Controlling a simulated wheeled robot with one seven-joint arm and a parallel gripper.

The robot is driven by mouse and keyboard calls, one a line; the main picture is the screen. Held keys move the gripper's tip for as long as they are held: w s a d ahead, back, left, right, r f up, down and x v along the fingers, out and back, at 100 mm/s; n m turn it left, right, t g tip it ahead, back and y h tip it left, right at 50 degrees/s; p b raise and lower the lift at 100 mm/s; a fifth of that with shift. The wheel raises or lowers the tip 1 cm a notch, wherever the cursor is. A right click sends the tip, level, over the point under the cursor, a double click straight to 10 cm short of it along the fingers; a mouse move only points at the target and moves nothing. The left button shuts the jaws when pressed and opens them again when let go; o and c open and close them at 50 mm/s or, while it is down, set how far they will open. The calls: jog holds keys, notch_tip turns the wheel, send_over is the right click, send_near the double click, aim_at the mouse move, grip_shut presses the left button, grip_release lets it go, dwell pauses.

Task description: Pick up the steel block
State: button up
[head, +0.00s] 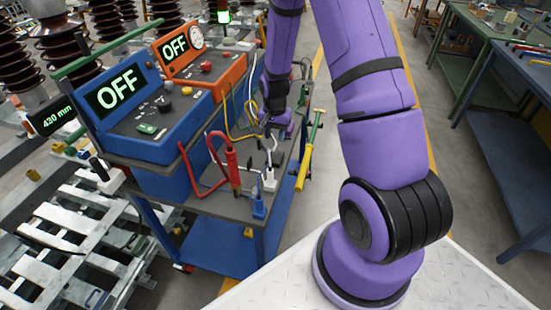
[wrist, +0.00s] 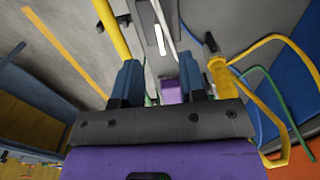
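I cannot pick out the steel block with certainty in either view. In the wrist view, my gripper (wrist: 160,82) has two blue fingers standing apart, with a gap between them. Pale and purple shapes show beyond the gap, and I see nothing clearly held. In the head view, the far part of my purple arm reaches down by the right side of the cart (head: 222,208). The fingertips are hard to make out there among cables and tools.
A blue box (head: 150,128) and an orange box (head: 215,75), both showing OFF, stand on the cart. A red probe (head: 232,166), cables and a yellow-green handled tool (head: 308,155) crowd its right side. A blue bench (head: 500,140) stands right, across open floor.

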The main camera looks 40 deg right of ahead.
aim_at(275, 147)
jog(key=shift+f, duration=4.15)
grip_shut()
jog(key=shift+w, duration=0.1)
